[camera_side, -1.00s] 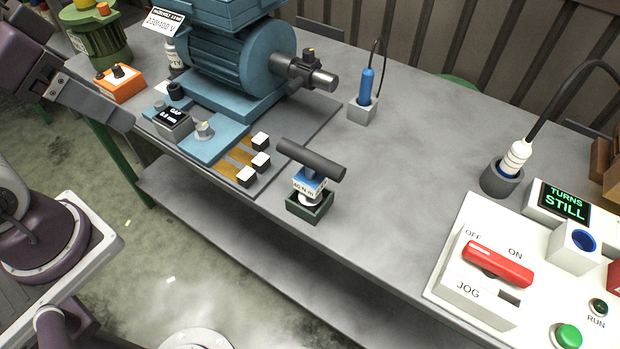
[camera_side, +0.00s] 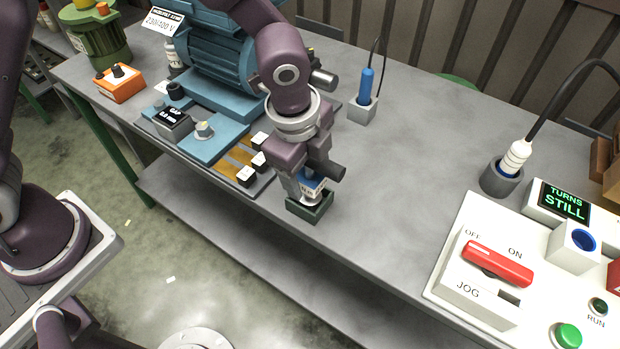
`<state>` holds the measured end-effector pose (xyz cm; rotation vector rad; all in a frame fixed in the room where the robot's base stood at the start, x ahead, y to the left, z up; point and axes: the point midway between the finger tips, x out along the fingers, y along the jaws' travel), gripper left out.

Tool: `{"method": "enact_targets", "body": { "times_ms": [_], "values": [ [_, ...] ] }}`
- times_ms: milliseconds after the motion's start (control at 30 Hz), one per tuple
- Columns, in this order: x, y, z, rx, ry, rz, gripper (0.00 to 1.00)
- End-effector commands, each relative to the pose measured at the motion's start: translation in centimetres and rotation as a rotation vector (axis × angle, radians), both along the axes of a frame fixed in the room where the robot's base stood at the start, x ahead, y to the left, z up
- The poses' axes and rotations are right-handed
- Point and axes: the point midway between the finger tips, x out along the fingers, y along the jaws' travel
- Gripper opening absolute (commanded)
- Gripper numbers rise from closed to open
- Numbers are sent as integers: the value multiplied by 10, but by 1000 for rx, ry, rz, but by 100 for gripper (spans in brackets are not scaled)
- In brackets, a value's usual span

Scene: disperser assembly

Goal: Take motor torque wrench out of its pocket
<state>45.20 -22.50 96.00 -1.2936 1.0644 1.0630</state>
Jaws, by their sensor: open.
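The motor torque wrench (camera_side: 313,184) stands upright in its dark green pocket (camera_side: 310,209) near the front edge of the bench. Its blue and white body and label show in part, and the right end of its dark T-handle (camera_side: 337,172) sticks out. My gripper (camera_side: 303,185) is directly over the wrench, with its fingers down around the handle and upper body. The fingers are open. The rest of the handle is hidden behind my gripper, and I cannot tell whether a finger touches it.
A blue motor (camera_side: 218,52) stands behind and left of my gripper. White blocks (camera_side: 246,176) lie close on the left. A blue probe (camera_side: 366,85) in a grey holder stands behind right. A white control panel (camera_side: 450,262) is at right. The bench between is clear.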

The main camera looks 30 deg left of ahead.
Motion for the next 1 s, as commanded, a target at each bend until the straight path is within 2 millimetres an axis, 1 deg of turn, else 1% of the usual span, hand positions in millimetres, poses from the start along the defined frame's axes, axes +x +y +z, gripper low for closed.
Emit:
{"method": "enact_targets", "body": {
  "times_ms": [33,100,267,367,400,467,500,567,600,633,1000],
  "values": [
    [1,0,-5,0,0,0,68],
    [1,0,-8,0,0,1,68],
    [1,0,-8,0,-1,2,68],
    [2,0,-7,0,-1,2,51],
    [2,0,-7,0,-1,2,43],
    [2,0,-7,0,-1,2,31],
    [2,0,-7,0,-1,2,23],
    [2,0,-7,0,-1,2,11],
    [2,1,-7,0,-1,2,3],
    [2,1,-7,0,-1,2,0],
    [3,0,-5,-2,-3,3,0]
  ]
}}
